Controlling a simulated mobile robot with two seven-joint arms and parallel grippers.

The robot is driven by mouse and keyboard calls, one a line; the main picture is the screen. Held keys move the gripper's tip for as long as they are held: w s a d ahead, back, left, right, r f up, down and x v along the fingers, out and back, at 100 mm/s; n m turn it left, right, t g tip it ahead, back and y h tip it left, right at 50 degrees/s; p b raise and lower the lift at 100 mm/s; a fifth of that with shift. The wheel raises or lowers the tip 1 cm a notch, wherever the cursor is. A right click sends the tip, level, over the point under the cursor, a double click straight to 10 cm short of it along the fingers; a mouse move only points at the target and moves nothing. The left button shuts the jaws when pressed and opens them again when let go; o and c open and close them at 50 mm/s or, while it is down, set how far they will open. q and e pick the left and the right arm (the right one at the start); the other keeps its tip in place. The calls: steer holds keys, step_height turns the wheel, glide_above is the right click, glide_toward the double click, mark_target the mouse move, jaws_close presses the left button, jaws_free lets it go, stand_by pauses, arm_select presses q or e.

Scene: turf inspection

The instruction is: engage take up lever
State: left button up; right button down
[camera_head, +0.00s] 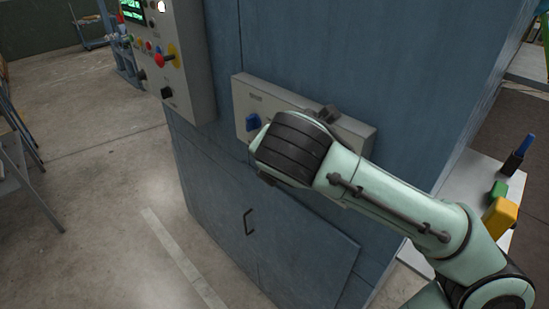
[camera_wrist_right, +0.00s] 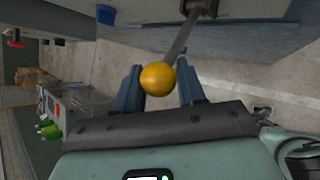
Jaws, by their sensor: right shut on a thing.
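The lever is a grey metal rod (camera_wrist_right: 190,38) ending in a round yellow knob (camera_wrist_right: 157,78). In the right wrist view the knob sits between the two blue-grey fingers of my right gripper (camera_wrist_right: 160,83), which is shut on it. The rod runs up and to the right from the knob to a pale grey box at the top edge. In the head view my right arm reaches in from the right across a grey panel box (camera_head: 361,131) on the blue cabinet. My wrist hides the lever and most of the gripper there. My left gripper does not show.
A blue rotary knob (camera_head: 252,122) is on the panel box, left of my wrist. A control box (camera_head: 187,60) with buttons is at upper left. The cabinet (camera_head: 285,45) has a black door handle (camera_head: 248,222). A white table (camera_head: 470,172) stands right. Open floor lies left.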

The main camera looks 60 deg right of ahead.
steer(key=shift+d+r, duration=0.25)
steer(key=shift+r, duration=0.3)
steer(key=c, duration=0.7)
jaws_free()
steer(key=shift+c, duration=0.2)
steer(key=shift+s+d+f, duration=0.15)
steer(key=shift+s, duration=0.05)
steer(key=shift+a, duration=0.2)
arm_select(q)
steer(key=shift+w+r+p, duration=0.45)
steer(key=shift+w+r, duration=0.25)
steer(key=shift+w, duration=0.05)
arm_select(e)
steer(key=v, duration=1.3)
steer(key=shift+s, duration=0.15)
